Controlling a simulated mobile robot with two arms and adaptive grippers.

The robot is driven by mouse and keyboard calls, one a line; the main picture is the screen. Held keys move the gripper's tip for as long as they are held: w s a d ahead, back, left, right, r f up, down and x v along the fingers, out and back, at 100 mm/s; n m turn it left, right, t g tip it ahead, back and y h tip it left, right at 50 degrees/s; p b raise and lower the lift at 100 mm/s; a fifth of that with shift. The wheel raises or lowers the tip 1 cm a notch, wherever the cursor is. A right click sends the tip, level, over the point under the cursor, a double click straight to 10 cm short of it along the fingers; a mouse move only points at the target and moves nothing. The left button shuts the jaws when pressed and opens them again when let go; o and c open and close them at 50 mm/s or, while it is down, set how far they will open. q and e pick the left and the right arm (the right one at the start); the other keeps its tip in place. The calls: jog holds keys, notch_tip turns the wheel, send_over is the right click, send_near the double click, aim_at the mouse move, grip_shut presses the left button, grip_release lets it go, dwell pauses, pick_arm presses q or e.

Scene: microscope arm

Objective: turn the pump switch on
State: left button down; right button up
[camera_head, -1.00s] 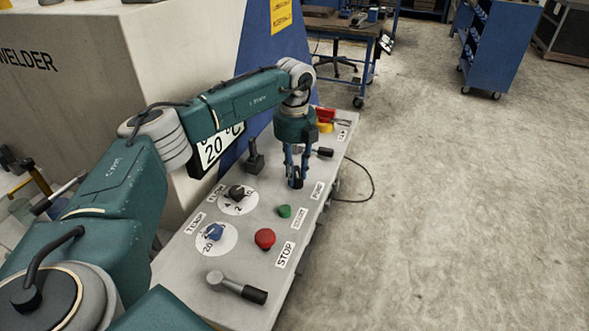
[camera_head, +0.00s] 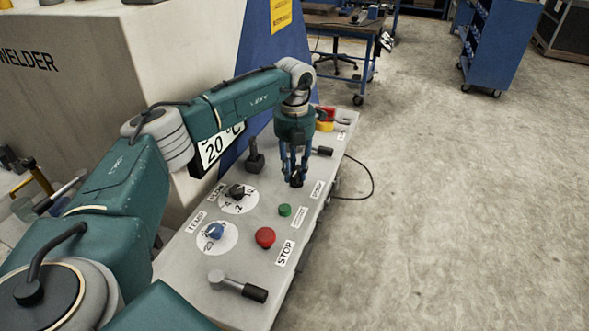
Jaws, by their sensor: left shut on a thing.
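The pump switch (camera_head: 297,181) is a small dark part on the grey control panel (camera_head: 190,271), beside a white label (camera_head: 317,189) that seems to read PUMP. My left gripper (camera_head: 296,179) points straight down over it, with its blue fingers shut on the dark switch. The fingers hide much of the switch, so I cannot tell which way it is set. My right gripper is not in view.
Near the gripper are a green button (camera_head: 285,210), a red stop button (camera_head: 265,237), a flow dial (camera_head: 237,192), a temp dial (camera_head: 214,231), a black joystick (camera_head: 255,160) and a grey lever (camera_head: 235,284). Open floor lies right of the panel.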

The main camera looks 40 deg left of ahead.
aim_at(294, 170)
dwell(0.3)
pick_arm(q)
jog(key=c, duration=1.4)
grip_release()
jog(key=shift+r, duration=0.1)
notch_tip(294, 170, up, 12)
